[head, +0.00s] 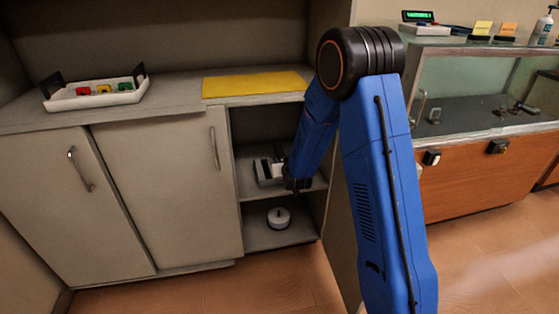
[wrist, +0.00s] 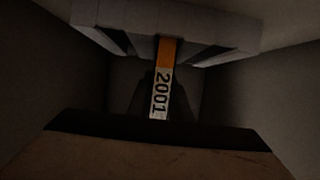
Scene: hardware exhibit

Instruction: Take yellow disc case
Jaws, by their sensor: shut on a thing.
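In the wrist view a narrow case spine (wrist: 167,52) shows, orange-yellow at the top, with a white label reading 2001. It meets a pale grey holder (wrist: 210,30) at the top of that view. In the head view the holder is the small white and dark object (head: 265,172) on the middle shelf of the open cabinet bay. My gripper (head: 297,184) is inside that bay, at the right side of the holder, and is shut on the case. The fingertips are dark and hard to make out. The case cannot be told apart in the head view.
A white round object (head: 278,218) sits on the bottom shelf (head: 262,239) below. A yellow mat (head: 255,83) and a white tray (head: 95,96) with coloured pieces lie on the countertop. The bay's walls are close around my gripper. A glass display counter (head: 480,95) stands at right.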

